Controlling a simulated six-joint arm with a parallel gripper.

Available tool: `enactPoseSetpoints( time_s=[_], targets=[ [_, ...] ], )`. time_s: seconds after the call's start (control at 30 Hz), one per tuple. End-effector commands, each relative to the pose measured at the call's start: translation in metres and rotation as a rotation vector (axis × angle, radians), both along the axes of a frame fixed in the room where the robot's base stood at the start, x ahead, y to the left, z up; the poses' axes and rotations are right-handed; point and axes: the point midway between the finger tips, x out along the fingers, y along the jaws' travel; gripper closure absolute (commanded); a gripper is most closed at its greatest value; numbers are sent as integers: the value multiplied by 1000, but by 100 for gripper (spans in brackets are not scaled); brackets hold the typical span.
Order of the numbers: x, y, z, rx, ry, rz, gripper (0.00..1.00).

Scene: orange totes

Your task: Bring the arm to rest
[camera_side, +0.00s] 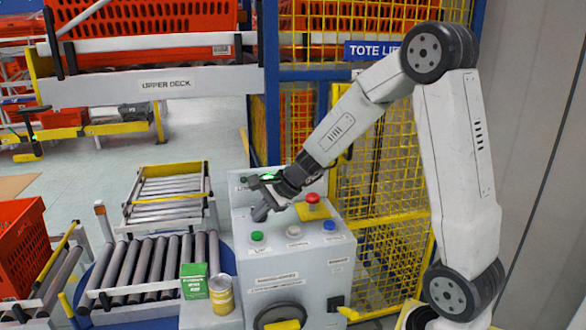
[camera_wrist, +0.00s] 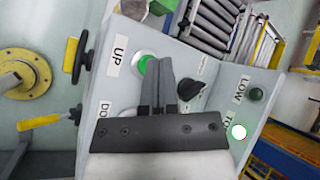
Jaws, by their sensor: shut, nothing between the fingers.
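My arm reaches down from the right in the side view. My gripper (camera_side: 259,213) is above the grey control box (camera_side: 290,262), over its left part near the green button (camera_side: 257,236). In the wrist view my gripper (camera_wrist: 158,65) has its two dark fingers together with nothing between them. The green button labelled UP (camera_wrist: 145,63) shows just left of the fingertips, partly covered by them. A black selector knob (camera_wrist: 194,91) is to their right. I cannot tell whether the fingers touch the panel.
The box also has a white button (camera_side: 294,231), a blue button (camera_side: 330,225) and a red mushroom button (camera_side: 312,198). A green carton (camera_side: 194,281) and a yellow can (camera_side: 221,295) stand left of it. Roller conveyors (camera_side: 150,265) lie further left; a yellow mesh fence (camera_side: 385,180) is behind.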

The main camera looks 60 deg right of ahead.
Motion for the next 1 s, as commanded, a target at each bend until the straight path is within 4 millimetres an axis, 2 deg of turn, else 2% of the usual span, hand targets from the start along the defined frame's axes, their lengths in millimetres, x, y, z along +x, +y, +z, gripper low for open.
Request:
enactPoseSetpoints(
  time_s=[0.2, 0.4, 0.7, 1.0],
  targets=[
    [-33, 32, -20, -201, 52, 274, 100],
    [-69, 55, -37, -421, 81, 595, 100],
    [-115, 76, -54, -737, 63, 1098, 100],
    [-142, 87, -62, -956, 3, 1483, 100]
  ],
)
